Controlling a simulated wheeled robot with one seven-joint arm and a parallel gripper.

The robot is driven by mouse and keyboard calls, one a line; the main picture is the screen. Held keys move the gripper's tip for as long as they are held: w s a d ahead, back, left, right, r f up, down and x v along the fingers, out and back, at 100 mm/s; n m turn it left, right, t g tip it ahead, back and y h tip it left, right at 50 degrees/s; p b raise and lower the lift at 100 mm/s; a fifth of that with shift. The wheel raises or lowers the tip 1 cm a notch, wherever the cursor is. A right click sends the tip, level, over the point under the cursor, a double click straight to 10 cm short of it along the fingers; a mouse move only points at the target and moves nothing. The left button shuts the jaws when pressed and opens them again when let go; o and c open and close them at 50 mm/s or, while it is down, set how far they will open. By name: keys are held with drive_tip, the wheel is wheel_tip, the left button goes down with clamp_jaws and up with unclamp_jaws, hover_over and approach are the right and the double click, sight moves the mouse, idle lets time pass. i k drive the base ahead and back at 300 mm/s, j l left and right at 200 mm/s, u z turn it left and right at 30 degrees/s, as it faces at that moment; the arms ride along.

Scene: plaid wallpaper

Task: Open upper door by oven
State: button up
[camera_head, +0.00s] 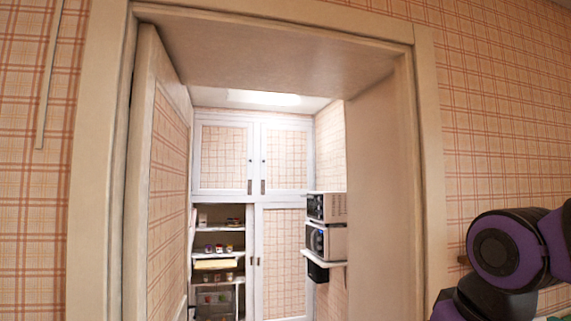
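Through a doorway, a tall white cupboard with plaid panels stands against the far wall. Its upper left door (223,157) and upper right door (286,158) are both shut, with dark handles near their shared middle edge. Two stacked oven-like appliances sit to the right of the cupboard: an upper one (327,207) and a lower one (326,242). They are well beyond the doorway, far from my arm. Part of my arm, purple and black, shows at the lower right. My gripper is outside the picture.
A beige door frame (428,180) surrounds the opening, and its door (168,190) stands open inward on the left. Below the upper doors, open shelves (218,255) hold small items, beside a shut lower right door (282,262).

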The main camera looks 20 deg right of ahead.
sight(287, 151)
drive_tip(key=i, duration=5.75)
drive_tip(key=l+z, duration=0.05)
drive_tip(key=l, duration=0.2)
